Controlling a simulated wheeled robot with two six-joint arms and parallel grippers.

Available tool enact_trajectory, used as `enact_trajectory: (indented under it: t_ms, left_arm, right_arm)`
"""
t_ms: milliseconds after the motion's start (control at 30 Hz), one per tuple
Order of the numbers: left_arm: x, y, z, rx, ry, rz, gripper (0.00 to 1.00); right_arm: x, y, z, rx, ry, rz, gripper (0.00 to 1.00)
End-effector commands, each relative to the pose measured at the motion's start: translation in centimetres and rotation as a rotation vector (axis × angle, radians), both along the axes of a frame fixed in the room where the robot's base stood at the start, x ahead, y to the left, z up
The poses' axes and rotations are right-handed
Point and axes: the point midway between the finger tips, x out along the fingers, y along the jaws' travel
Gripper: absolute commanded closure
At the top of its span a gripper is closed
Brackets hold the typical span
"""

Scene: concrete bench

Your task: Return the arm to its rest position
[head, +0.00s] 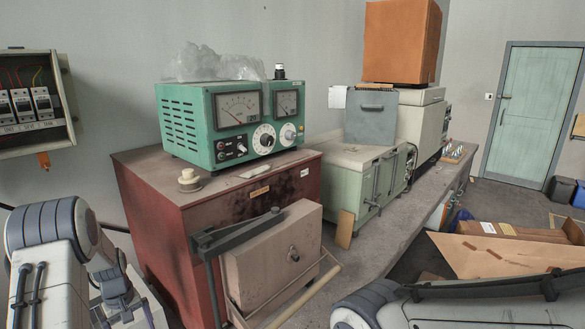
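My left arm (45,265) shows at the lower left of the head view, with white links and grey ribbed joints. A smaller grey part of it (115,285) lies just to the right of the big joint. My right arm (460,305) crosses the bottom right corner as a white and dark grey link. No fingertips of either gripper show, so what they hold is hidden.
A dark red cabinet (150,190) stands close to my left arm, with a green meter box (190,122) on top. A brown box door (275,258) juts out in front. The concrete bench (385,250) runs back right. Cardboard (510,257) lies at right.

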Motion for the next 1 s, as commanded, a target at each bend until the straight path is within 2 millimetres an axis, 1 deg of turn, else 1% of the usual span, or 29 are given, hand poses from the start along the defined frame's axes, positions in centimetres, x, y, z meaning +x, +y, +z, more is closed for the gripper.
enact_trajectory:
  t_ms: [33, 100, 267, 367, 467, 567, 633, 667, 700, 767, 800, 867, 900, 967, 1000]
  left_arm:
    - [0.6, -1.1, 0.5, 0.003, -0.005, -0.026, 0.00]
    - [1.0, -2.6, 1.0, 0.001, -0.005, -0.056, 0.00]
    - [1.6, -5.6, 2.5, 0.001, -0.009, -0.126, 0.00]
    - [1.8, -8.2, 3.7, 0.000, -0.014, -0.188, 0.00]
    - [1.7, -11.2, 5.2, -0.002, -0.018, -0.262, 0.00]
    - [1.2, -15.1, 7.0, -0.004, -0.024, -0.360, 0.00]
    - [0.3, -18.5, 8.4, -0.005, -0.029, -0.446, 0.00]
    - [-0.2, -20.2, 9.1, -0.006, -0.032, -0.491, 0.00]
    - [-1.3, -22.6, 10.1, -0.008, -0.036, -0.557, 0.00]
    - [-3.4, -26.3, 11.5, -0.012, -0.042, -0.669, 0.00]
    - [-5.2, -28.7, 12.4, -0.016, -0.045, -0.747, 0.00]
    - [-8.3, -31.9, 13.5, -0.022, -0.051, -0.867, 0.00]
    - [-10.6, -33.7, 14.1, -0.026, -0.054, -0.949, 0.00]
    - [-14.1, -35.8, 14.7, -0.032, -0.060, -1.066, 0.00]
    - [-16.4, -36.8, 14.9, -0.036, -0.062, -1.139, 0.00]
  right_arm:
    - [0.0, 0.0, -0.1, 0.001, -0.001, 0.000, 0.50]
    - [0.0, 0.0, -0.2, 0.000, 0.000, 0.000, 0.50]
    - [0.0, 0.0, -0.4, 0.001, -0.001, 0.000, 0.50]
    - [0.0, 0.0, -0.6, 0.000, 0.000, 0.000, 0.50]
    - [0.0, 0.0, -0.9, 0.000, 0.000, 0.000, 0.50]
    - [0.0, 0.0, -1.2, 0.000, 0.000, 0.000, 0.50]
    - [0.0, 0.0, -1.6, 0.000, 0.000, 0.000, 0.50]
    - [0.0, 0.0, -1.7, 0.000, 0.000, 0.000, 0.50]
    - [0.0, 0.0, -2.0, 0.000, 0.000, 0.000, 0.50]
    - [0.0, 0.0, -2.4, 0.000, 0.000, 0.000, 0.50]
    - [0.0, 0.0, -2.6, 0.000, 0.000, 0.000, 0.50]
    - [0.0, 0.0, -3.0, 0.000, 0.000, 0.000, 0.50]
    - [0.0, 0.0, -3.3, 0.000, 0.000, 0.000, 0.50]
    - [0.0, 0.0, -3.7, 0.000, 0.000, 0.000, 0.50]
    - [0.0, 0.0, -3.9, 0.000, 0.000, 0.001, 0.50]
